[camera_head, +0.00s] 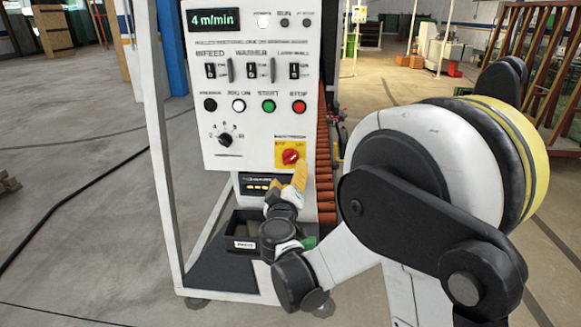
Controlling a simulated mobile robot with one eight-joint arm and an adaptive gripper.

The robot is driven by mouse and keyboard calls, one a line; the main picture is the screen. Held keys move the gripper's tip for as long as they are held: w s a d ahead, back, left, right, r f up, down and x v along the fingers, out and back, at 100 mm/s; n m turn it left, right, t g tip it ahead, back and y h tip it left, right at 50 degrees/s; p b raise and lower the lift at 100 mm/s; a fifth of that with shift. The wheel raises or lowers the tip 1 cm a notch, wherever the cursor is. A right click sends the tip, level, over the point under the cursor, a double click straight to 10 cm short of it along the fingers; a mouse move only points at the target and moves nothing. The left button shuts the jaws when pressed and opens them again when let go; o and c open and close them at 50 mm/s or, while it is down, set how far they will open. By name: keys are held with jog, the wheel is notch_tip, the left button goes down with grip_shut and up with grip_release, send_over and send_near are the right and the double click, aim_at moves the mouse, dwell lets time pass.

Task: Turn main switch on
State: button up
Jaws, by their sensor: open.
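The main switch (290,157) is a red rotary knob on a yellow square plate, low on the right of the white control panel (216,147). Its exact pointing direction is too small to read. My gripper (287,182) is open, just below the knob, with its yellow fingers pointing up towards the panel. One finger reaches up close to the plate's lower right edge. I cannot tell whether it touches. The panel's display (213,21) is lit and reads 4 m/min.
A black tray (238,228) is below the panel, left of my gripper. A white frame post (160,150) stands at the left. Orange strip curtains (325,165) hang at the right.

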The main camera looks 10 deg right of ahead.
jog(key=v, duration=0.3)
jog(key=s+d+m+g, duration=0.4)
jog(key=s+d+g, duration=0.4)
jog(key=s, duration=0.6)
jog(key=s+a+f+g+y, duration=0.1)
jog(key=s+a+f+y, duration=0.1)
jog(key=s, duration=0.6)
jog(key=s+a+f+m+g+y, duration=0.1)
jog(key=s+a+f+y, duration=0.1)
jog(key=s, duration=0.6)
jog(key=shift+s+a+f+y, duration=0.25)
jog(key=shift+s+f+y, duration=0.1)
jog(key=shift+f+y, duration=0.35)
jog(key=shift+r, duration=0.1)
